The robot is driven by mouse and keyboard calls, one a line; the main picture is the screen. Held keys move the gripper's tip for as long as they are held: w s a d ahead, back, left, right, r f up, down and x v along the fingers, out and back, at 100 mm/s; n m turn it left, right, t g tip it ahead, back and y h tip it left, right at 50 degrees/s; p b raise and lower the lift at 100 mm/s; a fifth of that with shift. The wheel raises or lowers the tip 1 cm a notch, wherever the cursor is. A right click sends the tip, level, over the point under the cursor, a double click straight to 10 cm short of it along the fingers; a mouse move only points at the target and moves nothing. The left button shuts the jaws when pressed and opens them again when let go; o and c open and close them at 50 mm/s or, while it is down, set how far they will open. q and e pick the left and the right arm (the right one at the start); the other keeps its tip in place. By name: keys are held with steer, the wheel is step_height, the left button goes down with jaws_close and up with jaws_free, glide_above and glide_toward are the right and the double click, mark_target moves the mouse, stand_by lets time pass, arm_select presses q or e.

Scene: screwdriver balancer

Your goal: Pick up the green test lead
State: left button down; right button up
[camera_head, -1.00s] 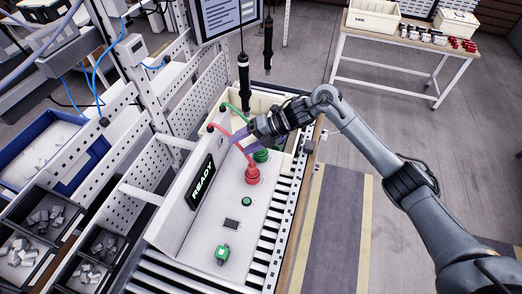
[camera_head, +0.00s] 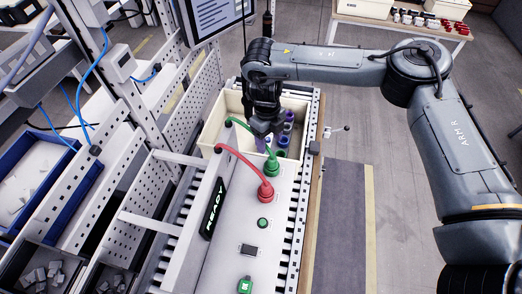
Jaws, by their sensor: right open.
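The green test lead (camera_head: 247,132) arcs from the top of the white panel to a green plug (camera_head: 271,167) standing on the white test station. My right gripper (camera_head: 264,141) points down just behind the green plug, over the near end of the cream bin. It is open, and its fingers are partly hard to make out against the bin. I cannot tell whether it touches the green lead. A red test lead (camera_head: 245,161) runs beside it to a red plug (camera_head: 266,191). My left gripper is not in view.
The cream bin (camera_head: 212,133) behind the station holds purple-and-grey cylinders (camera_head: 283,142). The panel display (camera_head: 213,209) reads READY. A green button (camera_head: 262,223) and a small green block (camera_head: 245,285) are nearer. A perforated frame (camera_head: 193,105) stands at left; open floor lies at right.

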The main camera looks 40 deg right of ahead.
mark_target(272, 158)
steer(key=f, duration=0.1)
steer(key=f+p, duration=0.1)
steer(key=f, duration=0.3)
steer(key=shift+s+d, duration=0.3)
steer(key=shift+d, duration=0.05)
steer(key=shift+s+f+p, duration=0.15)
steer(key=shift+f+p, duration=0.55)
steer(key=shift+f, duration=0.6)
steer(key=shift+s+f+p, duration=0.15)
steer(key=shift+f+p, duration=0.55)
steer(key=shift+f, duration=0.9)
steer(key=c, duration=1.2)
steer(key=shift+o, duration=0.2)
steer(key=shift+r, duration=0.15)
